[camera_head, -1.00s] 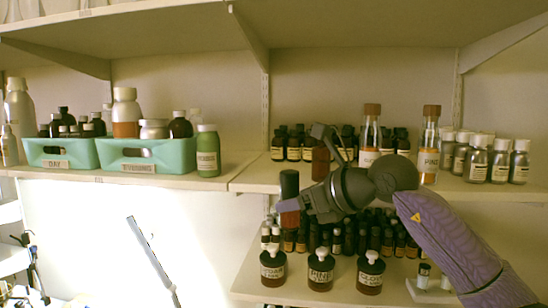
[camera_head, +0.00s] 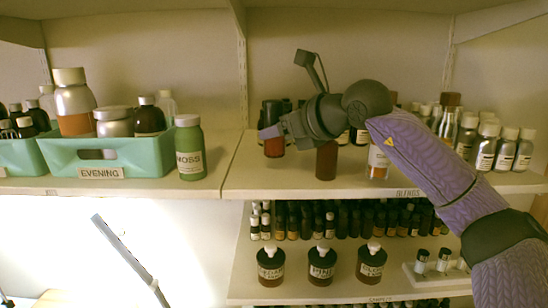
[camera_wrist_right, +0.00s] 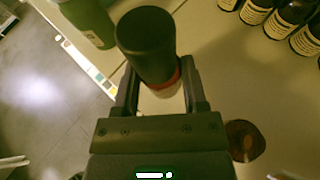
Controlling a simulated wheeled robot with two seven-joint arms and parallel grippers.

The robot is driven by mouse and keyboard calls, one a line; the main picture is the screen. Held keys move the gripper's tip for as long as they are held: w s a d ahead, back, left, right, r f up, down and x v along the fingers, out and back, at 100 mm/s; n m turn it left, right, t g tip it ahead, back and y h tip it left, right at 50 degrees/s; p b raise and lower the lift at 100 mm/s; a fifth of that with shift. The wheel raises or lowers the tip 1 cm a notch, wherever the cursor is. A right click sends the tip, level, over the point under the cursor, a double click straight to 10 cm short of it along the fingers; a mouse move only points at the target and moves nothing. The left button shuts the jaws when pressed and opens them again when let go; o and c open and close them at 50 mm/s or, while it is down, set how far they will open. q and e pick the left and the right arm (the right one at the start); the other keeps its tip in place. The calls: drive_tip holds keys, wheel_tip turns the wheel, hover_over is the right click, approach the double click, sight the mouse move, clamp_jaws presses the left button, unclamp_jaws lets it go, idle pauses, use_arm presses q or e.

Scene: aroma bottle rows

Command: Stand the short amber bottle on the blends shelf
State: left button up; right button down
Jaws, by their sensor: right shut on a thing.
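My right gripper (camera_head: 272,133) is shut on the short amber bottle (camera_head: 274,149), which has a black cap. I hold it roughly upright over the left part of the blends shelf (camera_head: 245,182), whose label reads BLENDS. In the right wrist view the cap of the bottle (camera_wrist_right: 146,32) is between the fingers of my right gripper (camera_wrist_right: 160,90), with a reddish band below it. I cannot tell whether its base touches the shelf. My left gripper is not in view.
Another amber bottle (camera_head: 326,161) stands on the shelf beneath my right gripper. A green MOSS bottle (camera_head: 190,150) stands to the left, beside the teal EVENING bin (camera_head: 140,160). Bare shelf shows at the front left.

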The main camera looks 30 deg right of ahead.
sight(281, 153)
drive_tip(key=f, duration=0.4)
drive_tip(key=shift+w+a+f, duration=0.15)
drive_tip(key=shift+w+f, duration=0.1)
drive_tip(key=shift+w, duration=0.1)
drive_tip(key=shift+s, duration=0.15)
drive_tip(key=shift+c, duration=0.7)
unclamp_jaws()
drive_tip(key=shift+f, duration=0.1)
drive_tip(key=b+v, duration=0.4)
drive_tip(key=v, duration=0.8)
